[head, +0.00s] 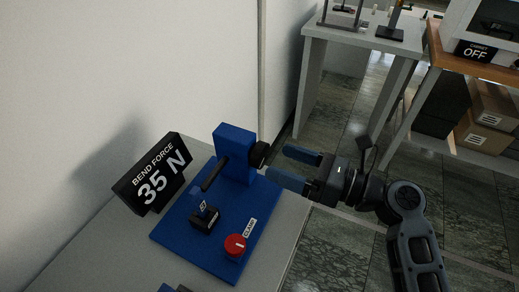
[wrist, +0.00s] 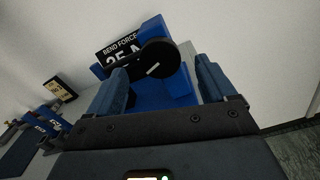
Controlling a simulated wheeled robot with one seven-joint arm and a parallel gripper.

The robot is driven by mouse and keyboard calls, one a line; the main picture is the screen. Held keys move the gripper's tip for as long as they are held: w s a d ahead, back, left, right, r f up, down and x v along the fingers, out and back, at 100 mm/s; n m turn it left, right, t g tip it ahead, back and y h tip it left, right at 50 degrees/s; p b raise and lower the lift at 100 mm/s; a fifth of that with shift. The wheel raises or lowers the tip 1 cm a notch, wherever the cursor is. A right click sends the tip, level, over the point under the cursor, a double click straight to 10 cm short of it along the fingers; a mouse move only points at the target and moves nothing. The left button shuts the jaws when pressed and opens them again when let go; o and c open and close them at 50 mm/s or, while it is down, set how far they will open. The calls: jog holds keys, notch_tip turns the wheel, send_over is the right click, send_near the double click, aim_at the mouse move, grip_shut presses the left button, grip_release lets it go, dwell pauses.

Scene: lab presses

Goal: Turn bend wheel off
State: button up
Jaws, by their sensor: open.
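The bend wheel (head: 260,154) is a black round knob on the right side of the blue upright post (head: 234,150). In the wrist view the wheel (wrist: 158,62) faces me, with a slanted white mark on its face. My gripper (head: 278,164) is open and empty, just right of the wheel, its blue fingers pointing at it. In the wrist view the fingers of my gripper (wrist: 161,72) stand on either side of the wheel; I see no contact. The black sign (head: 154,174) reads "BEND FORCE 35 N"; it is partly hidden in the wrist view (wrist: 118,50).
The blue base plate (head: 180,237) carries a red knob (head: 235,245) labelled CLAMP and a small black clamp block (head: 205,220). It lies on a grey table (head: 95,262) against a white wall. Other benches (head: 340,36) stand behind, with tiled floor between.

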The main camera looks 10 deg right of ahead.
aim_at(264, 156)
jog(key=shift+x, duration=2.75)
jog(key=shift+c, duration=0.3)
jog(key=c, duration=0.9)
jog(key=n, duration=0.4)
jog(key=shift+s+n, duration=0.1)
jog(key=shift+n, duration=0.3)
jog(key=shift+c, duration=0.2)
jog(key=o, duration=1)
jog(key=b+v, duration=0.1)
jog(key=v, duration=0.6)
jog(key=shift+s+d, duration=0.25)
jog(key=shift+d, duration=0.1)
